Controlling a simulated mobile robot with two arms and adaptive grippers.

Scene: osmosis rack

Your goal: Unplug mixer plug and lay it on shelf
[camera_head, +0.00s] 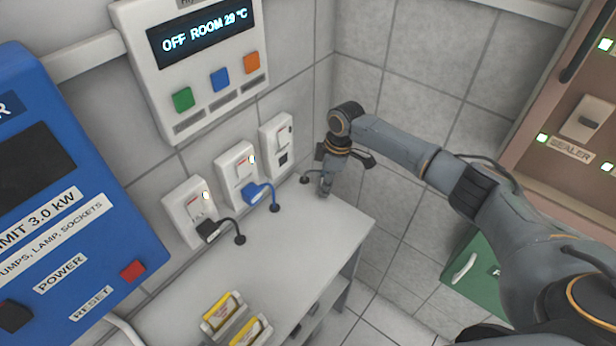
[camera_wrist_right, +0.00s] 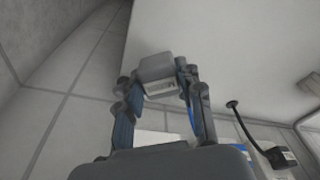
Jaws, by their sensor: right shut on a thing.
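My right gripper (camera_head: 325,188) reaches down over the right end of the pale shelf (camera_head: 300,235), below and to the right of the rightmost socket (camera_head: 277,146). In the right wrist view my gripper (camera_wrist_right: 158,85) is shut on a grey plug (camera_wrist_right: 165,70) with a pale label. The white surface shows behind the plug; I cannot tell whether they touch. The rightmost socket has no plug in it and shows a dark opening. A short dark cord runs from a shelf grommet (camera_head: 305,180) toward my gripper. My left gripper is not in view.
A black plug (camera_head: 208,230) sits in the left socket and a blue plug (camera_head: 254,193) in the middle one, both with cords into the shelf. Yellow-and-white boxes (camera_head: 221,312) stand at the front. A controller (camera_head: 190,60) hangs above. The shelf's middle is clear.

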